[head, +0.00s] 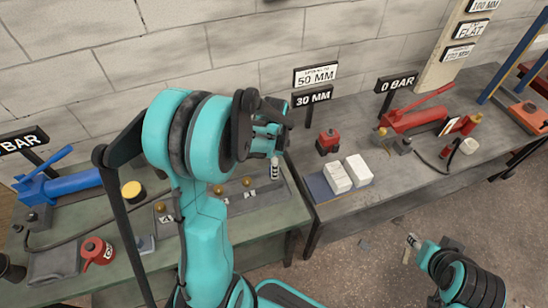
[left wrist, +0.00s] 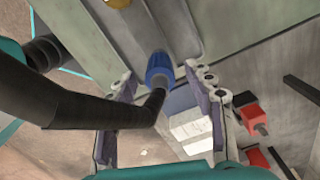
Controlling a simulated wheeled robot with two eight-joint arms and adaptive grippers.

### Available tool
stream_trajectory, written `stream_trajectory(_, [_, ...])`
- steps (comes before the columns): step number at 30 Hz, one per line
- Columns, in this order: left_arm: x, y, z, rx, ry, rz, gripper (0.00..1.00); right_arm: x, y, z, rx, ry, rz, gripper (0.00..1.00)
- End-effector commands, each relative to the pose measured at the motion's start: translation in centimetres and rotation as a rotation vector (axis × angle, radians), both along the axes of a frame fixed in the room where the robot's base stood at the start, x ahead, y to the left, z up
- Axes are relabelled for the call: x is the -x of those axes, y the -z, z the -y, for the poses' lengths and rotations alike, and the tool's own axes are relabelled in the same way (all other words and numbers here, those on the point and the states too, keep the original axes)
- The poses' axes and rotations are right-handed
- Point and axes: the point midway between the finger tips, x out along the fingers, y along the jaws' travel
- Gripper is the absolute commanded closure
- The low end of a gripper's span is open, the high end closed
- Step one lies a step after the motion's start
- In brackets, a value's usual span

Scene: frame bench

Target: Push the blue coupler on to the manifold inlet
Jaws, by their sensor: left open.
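The blue coupler (left wrist: 160,68) shows in the left wrist view, with a dark hose (left wrist: 95,112) running to it from the left. It lies close to the end of the grey manifold rail (left wrist: 185,25); I cannot tell whether it touches the inlet. In the head view the manifold (head: 240,205) lies on the left bench with several brass fittings. My left gripper (head: 268,130) is over the manifold's right end. In the left wrist view its fingers (left wrist: 165,108) are apart, with the coupler between and beyond them. My right gripper (head: 413,245) is low at right, its fingers unclear.
White blocks (head: 348,174) and a red item (head: 328,141) stand on the right bench. A red pump (head: 412,115) is farther right. A blue pump (head: 60,188) and a red can (head: 96,250) are on the left bench. The floor between benches and right arm is mostly clear.

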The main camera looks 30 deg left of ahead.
Motion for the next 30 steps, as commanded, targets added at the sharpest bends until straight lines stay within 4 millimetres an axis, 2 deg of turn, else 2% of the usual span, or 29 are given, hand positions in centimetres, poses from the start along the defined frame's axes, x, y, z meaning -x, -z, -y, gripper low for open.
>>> stream_trajectory(15, [0.0,-9.8,0.0,0.0,0.0,0.0,0.47,0.0,0.0,0.0,0.0,0.0,0.0,0.6])
stream_trajectory(21, [0.0,-11.4,0.0,0.0,0.0,0.0,0.47,0.0,0.0,0.0,0.0,0.0,0.0,0.6])
stream_trajectory(30, [0.0,-11.5,0.0,0.0,0.0,0.0,0.47,0.0,0.0,0.0,0.0,0.0,0.0,0.6])
